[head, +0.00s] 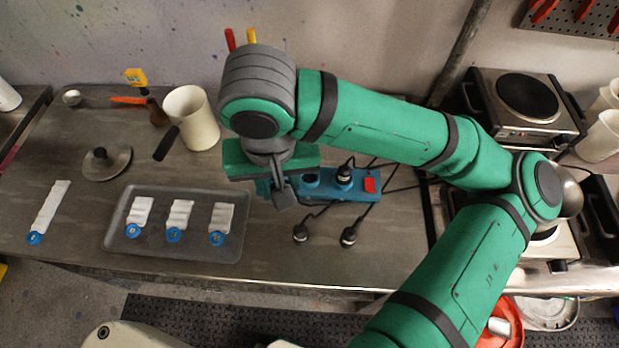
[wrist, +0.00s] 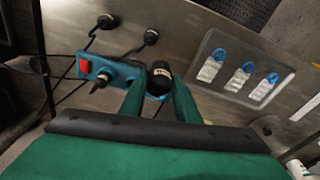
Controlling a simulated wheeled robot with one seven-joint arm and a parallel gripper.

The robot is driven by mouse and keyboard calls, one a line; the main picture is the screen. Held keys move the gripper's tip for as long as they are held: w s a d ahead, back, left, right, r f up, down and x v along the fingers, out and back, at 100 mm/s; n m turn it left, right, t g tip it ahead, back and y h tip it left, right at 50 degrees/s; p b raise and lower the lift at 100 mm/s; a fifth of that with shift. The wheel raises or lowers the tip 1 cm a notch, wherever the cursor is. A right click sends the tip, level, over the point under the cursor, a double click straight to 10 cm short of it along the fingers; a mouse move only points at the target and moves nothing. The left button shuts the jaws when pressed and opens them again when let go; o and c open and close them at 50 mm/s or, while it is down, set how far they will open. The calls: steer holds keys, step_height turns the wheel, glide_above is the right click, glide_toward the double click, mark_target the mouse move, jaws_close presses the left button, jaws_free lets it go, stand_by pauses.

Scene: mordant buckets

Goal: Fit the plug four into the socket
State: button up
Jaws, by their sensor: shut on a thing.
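The blue socket strip (head: 332,191) lies on the bench below my forearm, with a red switch (head: 370,185) at its right end. One black plug (head: 344,174) stands upright in it. A dark round socket (head: 310,178) shows left of that plug. My gripper (wrist: 158,97) is shut on a black plug (wrist: 155,72) over the strip's other end. I cannot tell whether this plug is above the socket or in it. Its number is too small to read. In the head view my gripper (head: 283,194) hides it. Two loose black plugs (head: 300,233) (head: 348,237) lie in front of the strip.
A grey tray (head: 172,250) with white tagged bundles lies to the left. A cream jug (head: 191,118), a lid (head: 107,163) and another bundle (head: 50,207) are farther left. A hotplate (head: 527,100) stands at the right. Dark cords (head: 395,187) run from the strip.

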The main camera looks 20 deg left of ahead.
steer(key=shift+a+f, duration=0.1)
steer(key=shift+a, duration=0.1)
steer(key=w+f, duration=0.3)
steer(key=w, duration=0.1)
steer(key=w+f, duration=0.3)
steer(key=w, duration=0.1)
steer(key=w+d+f, duration=0.1)
steer(key=w+f, duration=0.2)
steer(key=w, duration=0.2)
steer(key=shift+w+d+f, duration=0.1)
steer(key=shift+w+f, duration=0.1)
steer(key=shift+f, duration=0.8)
steer(key=shift+w+f, duration=0.15)
steer(key=shift+f, duration=0.8)
steer(key=shift+f, duration=0.15)
steer(key=o, duration=1.1)
